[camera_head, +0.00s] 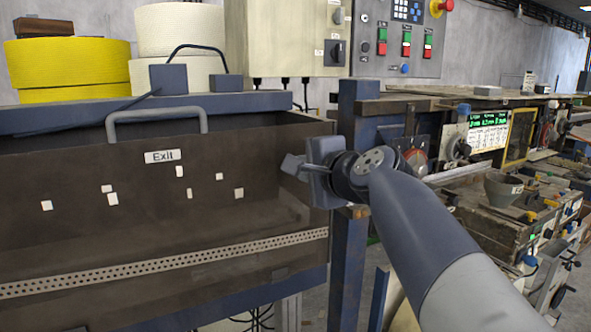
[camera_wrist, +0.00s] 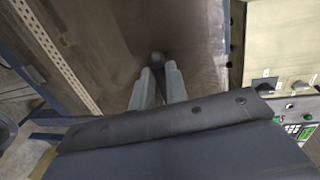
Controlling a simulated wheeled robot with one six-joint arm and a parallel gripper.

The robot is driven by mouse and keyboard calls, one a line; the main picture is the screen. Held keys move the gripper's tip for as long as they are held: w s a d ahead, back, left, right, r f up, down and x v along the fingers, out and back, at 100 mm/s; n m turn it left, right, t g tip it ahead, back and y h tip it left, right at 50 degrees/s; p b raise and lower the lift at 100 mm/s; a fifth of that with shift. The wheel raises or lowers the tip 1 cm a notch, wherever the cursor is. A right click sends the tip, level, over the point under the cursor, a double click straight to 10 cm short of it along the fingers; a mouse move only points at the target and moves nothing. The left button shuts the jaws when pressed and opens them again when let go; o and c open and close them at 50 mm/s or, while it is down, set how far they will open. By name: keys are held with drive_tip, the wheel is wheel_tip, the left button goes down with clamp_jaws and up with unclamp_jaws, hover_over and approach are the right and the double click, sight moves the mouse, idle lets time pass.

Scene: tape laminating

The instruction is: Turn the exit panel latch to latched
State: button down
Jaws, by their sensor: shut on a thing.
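The exit panel (camera_head: 130,220) is a dark brown sheet with a white "Exit" label and a grey handle (camera_head: 156,115) on its top edge. It also shows in the wrist view (camera_wrist: 115,35). My gripper (camera_head: 306,170) is at the panel's right edge, in front of the blue post. In the wrist view its two grey fingers (camera_wrist: 160,75) point at the panel and are shut on the latch. The latch's dark rounded end (camera_wrist: 156,58) shows just beyond the fingertips. The rest of the latch is hidden by the fingers, so its angle cannot be told.
A perforated strip (camera_head: 165,262) runs across the panel's lower part. Yellow (camera_head: 68,62) and white (camera_head: 180,30) rolls stand behind it. A blue frame post (camera_head: 348,240) is right beside my gripper. A control box (camera_head: 285,40) is above, and machinery with a hopper (camera_head: 500,188) stands at the right.

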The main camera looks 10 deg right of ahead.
idle(0.5)
drive_tip(key=c, duration=1.4)
unclamp_jaws()
drive_tip(key=shift+s, duration=0.1)
drive_tip(key=b+v, duration=0.2)
drive_tip(key=v, duration=0.8)
drive_tip(key=shift+s, duration=0.3)
drive_tip(key=shift+d, duration=0.1)
drive_tip(key=p+x, duration=0.2)
drive_tip(key=x, duration=0.8)
drive_tip(key=shift+w, duration=0.4)
drive_tip(key=shift+s, duration=0.1)
